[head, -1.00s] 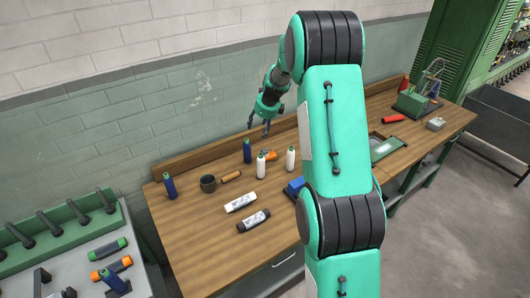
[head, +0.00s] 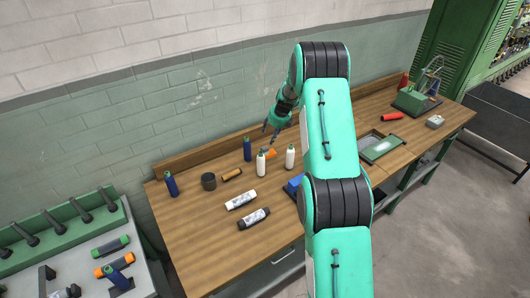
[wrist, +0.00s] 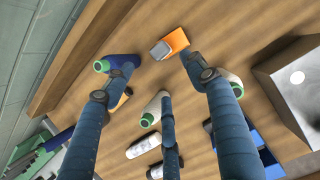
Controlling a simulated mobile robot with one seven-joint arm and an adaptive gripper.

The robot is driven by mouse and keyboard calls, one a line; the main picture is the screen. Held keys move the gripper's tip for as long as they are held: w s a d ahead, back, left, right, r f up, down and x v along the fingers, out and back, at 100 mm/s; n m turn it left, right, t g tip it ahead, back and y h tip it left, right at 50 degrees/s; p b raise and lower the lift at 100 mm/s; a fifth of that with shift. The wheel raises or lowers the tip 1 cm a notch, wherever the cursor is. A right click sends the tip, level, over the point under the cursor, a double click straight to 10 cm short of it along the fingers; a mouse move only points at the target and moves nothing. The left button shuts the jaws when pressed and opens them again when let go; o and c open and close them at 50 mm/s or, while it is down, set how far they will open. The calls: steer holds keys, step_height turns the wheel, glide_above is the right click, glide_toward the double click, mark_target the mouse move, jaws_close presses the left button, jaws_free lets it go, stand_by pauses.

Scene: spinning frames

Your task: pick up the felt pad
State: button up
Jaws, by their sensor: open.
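No object is plainly recognisable as a felt pad. A small orange block with a grey end (wrist: 171,43) lies flat on the wooden bench and may be it; in the head view it shows as an orange patch (head: 270,153), partly hidden by a white bottle. My gripper (head: 269,139) is just above and behind it, pointing down. In the wrist view my gripper (wrist: 160,76) has its three fingers spread and empty. The orange block lies beyond the fingertips, between the two outer fingers, and does not look touched.
White bottles (head: 261,165) (head: 290,157) and a blue bottle (head: 247,149) stand close by. The bench front left (head: 195,240) is clear. A raised board (head: 205,155) runs along the back.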

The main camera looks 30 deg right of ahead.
steer(key=shift+f, duration=0.1)
glide_above(265, 148)
steer(key=s, duration=0.2)
step_height(265, 148, down, 8)
steer(key=shift+s+d, duration=0.2)
steer(key=shift+p, duration=0.3)
steer(key=shift+p+x, duration=0.35)
steer(key=shift+x, duration=2.15)
steer(key=shift+w+a, duration=0.1)
steer(key=c, duration=1.2)
steer(key=shift+o, duration=0.2)
steer(key=shift+r, duration=0.25)
